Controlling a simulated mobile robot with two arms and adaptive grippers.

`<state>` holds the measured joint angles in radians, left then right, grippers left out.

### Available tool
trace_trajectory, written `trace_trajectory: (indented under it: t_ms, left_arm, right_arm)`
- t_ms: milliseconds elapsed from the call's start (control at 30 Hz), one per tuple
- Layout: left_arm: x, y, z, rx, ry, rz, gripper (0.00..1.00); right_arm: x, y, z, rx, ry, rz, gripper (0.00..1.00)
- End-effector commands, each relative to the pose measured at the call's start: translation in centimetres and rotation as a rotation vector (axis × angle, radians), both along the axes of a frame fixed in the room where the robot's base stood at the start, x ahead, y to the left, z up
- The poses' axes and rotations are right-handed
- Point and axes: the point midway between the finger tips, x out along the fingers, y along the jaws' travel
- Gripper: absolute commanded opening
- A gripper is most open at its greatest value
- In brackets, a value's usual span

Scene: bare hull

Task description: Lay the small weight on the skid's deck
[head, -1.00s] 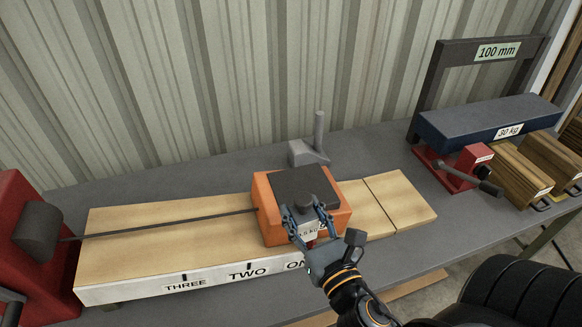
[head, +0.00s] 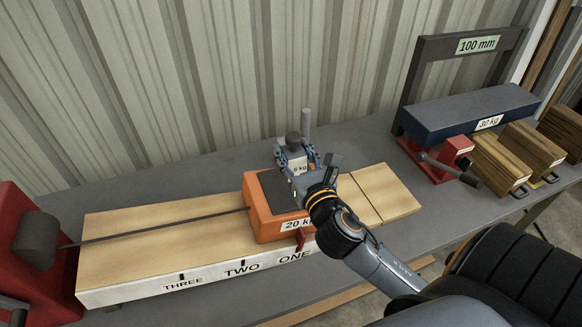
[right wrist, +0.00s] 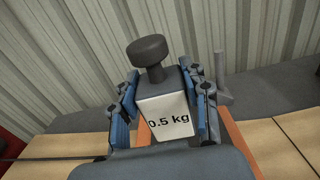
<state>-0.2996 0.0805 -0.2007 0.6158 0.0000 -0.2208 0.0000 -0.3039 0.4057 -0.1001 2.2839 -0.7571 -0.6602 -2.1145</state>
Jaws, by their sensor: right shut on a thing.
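The small weight (head: 298,167) is a grey block with a dark round knob and a white label. The label reads 0.5 kg on the weight in the right wrist view (right wrist: 170,118). My right gripper (head: 294,158) is shut on its sides and holds it upright, over the far right part of the skid as the head view shows it. The skid (head: 262,222) is an orange block marked 20 kg, with a dark deck (head: 271,188) on top. The gripper hides part of the deck, and I cannot tell whether the weight touches it. My left gripper is not in view.
The skid sits on a wooden track (head: 150,235) marked ONE, TWO, THREE. A rod runs to a red machine (head: 25,235) at the left. A grey post (head: 305,125) stands behind. A blue 30 kg block (head: 465,112) and wooden blocks (head: 500,165) are at the right.

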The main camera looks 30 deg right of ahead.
Motion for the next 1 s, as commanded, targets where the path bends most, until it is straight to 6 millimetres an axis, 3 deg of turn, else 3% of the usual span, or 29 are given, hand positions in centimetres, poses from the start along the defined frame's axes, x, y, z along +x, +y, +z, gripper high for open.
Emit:
trace_trajectory:
  t_ms: [100,233,433,600,1000]
  left_arm:
    - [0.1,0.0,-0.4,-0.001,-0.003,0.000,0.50]
    - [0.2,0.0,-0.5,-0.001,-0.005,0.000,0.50]
    - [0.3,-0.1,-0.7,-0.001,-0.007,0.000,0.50]
    - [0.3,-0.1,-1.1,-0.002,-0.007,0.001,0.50]
    - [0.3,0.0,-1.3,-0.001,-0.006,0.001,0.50]
  right_arm:
    - [1.6,-0.8,-2.4,0.005,0.002,-0.002,0.00]
    - [2.7,-1.3,-3.9,0.002,0.001,-0.001,0.00]
    - [3.5,-1.7,-5.0,0.003,0.000,0.001,0.00]
    - [3.6,-1.7,-7.5,0.007,0.002,-0.001,0.00]
    - [3.6,-1.7,-8.2,0.001,0.001,0.003,0.00]
